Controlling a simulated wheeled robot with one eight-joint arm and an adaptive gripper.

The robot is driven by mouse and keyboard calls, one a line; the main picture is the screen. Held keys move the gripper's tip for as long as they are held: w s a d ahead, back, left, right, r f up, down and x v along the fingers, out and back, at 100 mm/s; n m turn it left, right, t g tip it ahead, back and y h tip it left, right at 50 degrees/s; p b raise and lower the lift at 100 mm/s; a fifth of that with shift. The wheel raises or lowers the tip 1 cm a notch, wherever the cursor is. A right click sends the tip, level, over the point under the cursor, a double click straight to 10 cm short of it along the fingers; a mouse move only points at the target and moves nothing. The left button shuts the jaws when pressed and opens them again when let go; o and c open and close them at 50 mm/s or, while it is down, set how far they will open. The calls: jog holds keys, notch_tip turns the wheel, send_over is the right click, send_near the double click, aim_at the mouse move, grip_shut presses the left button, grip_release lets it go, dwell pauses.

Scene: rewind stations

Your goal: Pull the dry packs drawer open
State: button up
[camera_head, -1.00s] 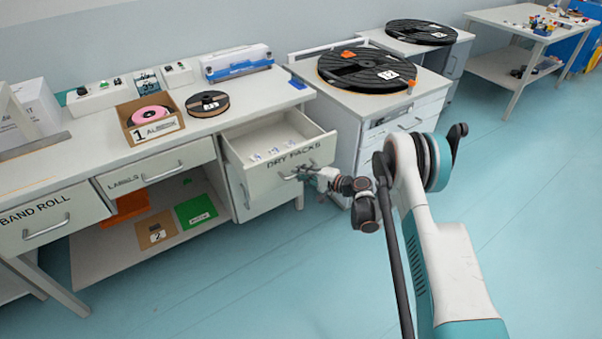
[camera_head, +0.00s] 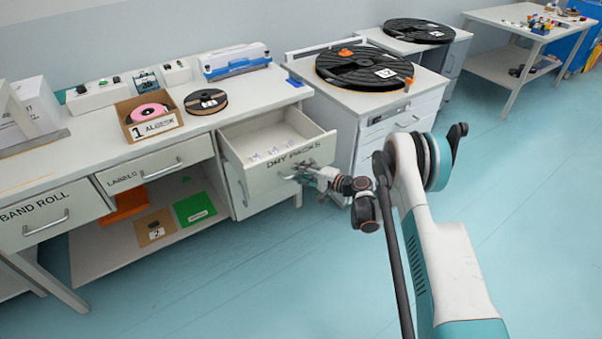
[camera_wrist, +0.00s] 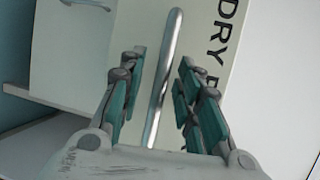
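The dry packs drawer (camera_head: 262,182) stands well out of the bench in the head view, with several small white packs (camera_head: 268,153) lying inside. My gripper (camera_head: 302,173) is at its front, by the bar handle. In the wrist view the drawer front (camera_wrist: 262,110) shows part of its label. The metal handle (camera_wrist: 165,75) runs between the two teal-padded fingers of my gripper (camera_wrist: 160,90). A gap shows on both sides of the handle, so the fingers are open around it and not closed on it.
The labels drawer (camera_head: 155,172) and band roll drawer (camera_head: 45,222) are shut at the left. A cabinet (camera_head: 372,105) with a large black reel (camera_head: 365,68) stands close at the right. The floor (camera_head: 250,285) in front is clear.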

jog(key=v, duration=1.2)
jog(key=s+d+r+n+g+h, duration=0.1)
jog(key=s+r+n+h, duration=0.2)
jog(key=r, duration=0.9)
jog(key=s+d+r+g+h, duration=0.1)
jog(key=s+r+h, duration=0.35)
jog(key=r, duration=0.75)
jog(key=s+d+r+n+h, duration=0.1)
jog(key=s+d+r+h, duration=0.1)
jog(key=s, duration=0.8)
jog(key=s+d+r+n+h, duration=0.2)
jog(key=s+d, duration=0.2)
jog(key=s, duration=0.7)
jog(key=s+d+r+n+h, duration=0.1)
jog(key=s+d+r+h, duration=0.1)
jog(key=s, duration=0.9)
jog(key=shift+d+r, duration=0.25)
jog(key=shift+d, duration=0.25)
